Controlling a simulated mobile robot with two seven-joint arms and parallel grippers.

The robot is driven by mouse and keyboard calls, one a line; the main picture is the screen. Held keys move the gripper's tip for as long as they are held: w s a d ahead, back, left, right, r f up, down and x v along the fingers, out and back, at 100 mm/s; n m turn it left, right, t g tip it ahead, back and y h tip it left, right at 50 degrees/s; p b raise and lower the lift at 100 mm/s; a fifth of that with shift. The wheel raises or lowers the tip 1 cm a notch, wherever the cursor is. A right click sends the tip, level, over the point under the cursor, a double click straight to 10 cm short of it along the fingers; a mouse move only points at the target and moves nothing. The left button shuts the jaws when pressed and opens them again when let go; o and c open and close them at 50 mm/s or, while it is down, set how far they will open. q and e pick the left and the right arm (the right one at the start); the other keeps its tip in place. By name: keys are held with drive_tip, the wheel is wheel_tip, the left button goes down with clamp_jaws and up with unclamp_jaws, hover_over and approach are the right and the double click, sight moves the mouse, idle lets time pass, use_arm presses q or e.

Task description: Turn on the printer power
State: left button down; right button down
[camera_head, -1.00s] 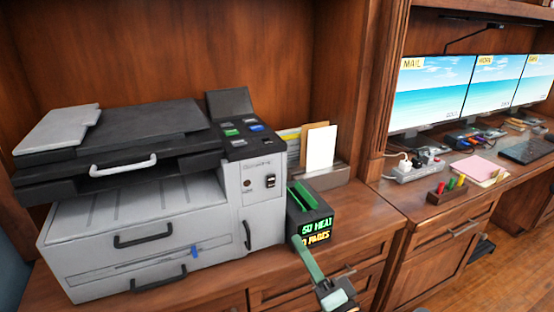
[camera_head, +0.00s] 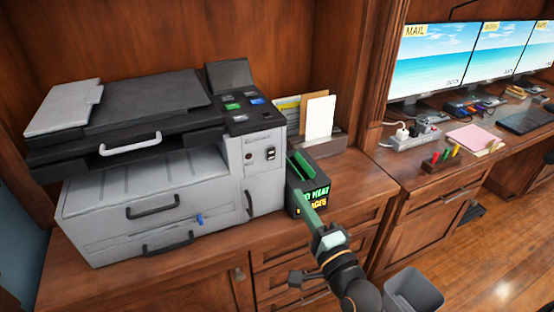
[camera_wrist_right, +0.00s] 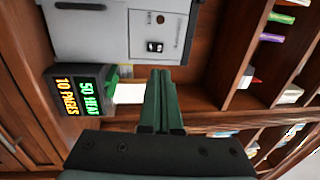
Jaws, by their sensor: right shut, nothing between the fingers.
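The grey and black printer (camera_head: 150,200) stands on the wooden counter at the left. A small black rocker switch (camera_head: 271,154) sits on its light front panel, beside a small round button (camera_head: 249,156). The switch also shows in the right wrist view (camera_wrist_right: 154,47), beyond the fingertips. My right gripper (camera_head: 301,196) has green fingers, shut and empty. It is in front of the black box with lit text, below and right of the switch, apart from it. Its closed fingers show in the wrist view (camera_wrist_right: 160,73). My left gripper is out of view.
The black box (camera_head: 323,177) with a green top slot and lit text stands right of the printer, partly hidden by my fingers. A paper holder (camera_head: 328,146) stands behind it. A grey bin (camera_head: 413,291) is on the floor. Monitors and a power strip (camera_head: 409,140) are at right.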

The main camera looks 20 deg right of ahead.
sight(272, 152)
drive_tip(key=w, duration=0.4)
drive_tip(key=w+r, duration=0.1)
drive_tip(key=w, duration=0.3)
drive_tip(key=w+p, duration=0.1)
drive_tip(key=w, duration=0.3)
drive_tip(key=shift+w+r, duration=0.4)
